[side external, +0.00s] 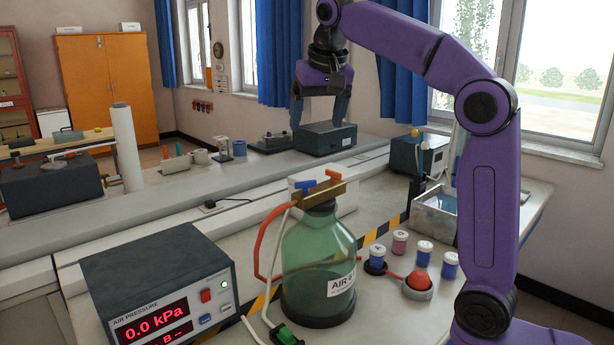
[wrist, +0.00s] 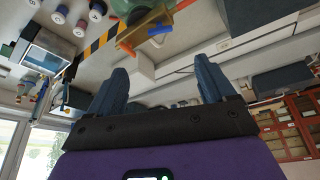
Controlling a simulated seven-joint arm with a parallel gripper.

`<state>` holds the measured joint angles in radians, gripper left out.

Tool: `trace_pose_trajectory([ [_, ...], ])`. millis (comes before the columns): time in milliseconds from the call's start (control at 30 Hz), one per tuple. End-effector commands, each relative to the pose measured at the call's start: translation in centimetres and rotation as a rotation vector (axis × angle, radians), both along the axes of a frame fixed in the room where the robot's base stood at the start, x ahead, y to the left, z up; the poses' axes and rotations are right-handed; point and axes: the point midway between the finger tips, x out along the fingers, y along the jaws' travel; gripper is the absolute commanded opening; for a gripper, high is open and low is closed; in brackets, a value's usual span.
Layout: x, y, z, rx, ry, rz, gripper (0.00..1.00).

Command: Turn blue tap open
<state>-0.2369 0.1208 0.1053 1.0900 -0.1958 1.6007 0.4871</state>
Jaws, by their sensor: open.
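The blue tap (side external: 304,185) sits on a brass bar (side external: 323,196) on top of a green glass bottle (side external: 318,255), beside an orange tap (side external: 334,177). In the wrist view the blue tap (wrist: 160,30) is beyond the fingertips, with the orange tap (wrist: 126,49) to its left. My gripper (side external: 320,112) is open and empty, with its fingers pointing down. It is raised in the air, apart from the taps and above them in the side view. The wrist view shows both fingers (wrist: 162,68) spread with nothing between them.
A pressure meter (side external: 155,290) reading 0.0 kPa stands at the front left. An orange hose (side external: 262,240) loops left of the bottle. Several small jars (side external: 399,242) and a red bulb (side external: 420,280) are to its right. A metal tray (side external: 435,212) stands behind them.

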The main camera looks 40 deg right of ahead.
Motion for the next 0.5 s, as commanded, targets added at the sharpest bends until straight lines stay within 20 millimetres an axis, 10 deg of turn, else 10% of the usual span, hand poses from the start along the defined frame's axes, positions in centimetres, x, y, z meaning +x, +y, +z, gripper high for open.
trace_pose_trajectory([
  [500, 3.0, -1.4, -8.1, 0.002, 0.006, 0.0, 0.83],
])
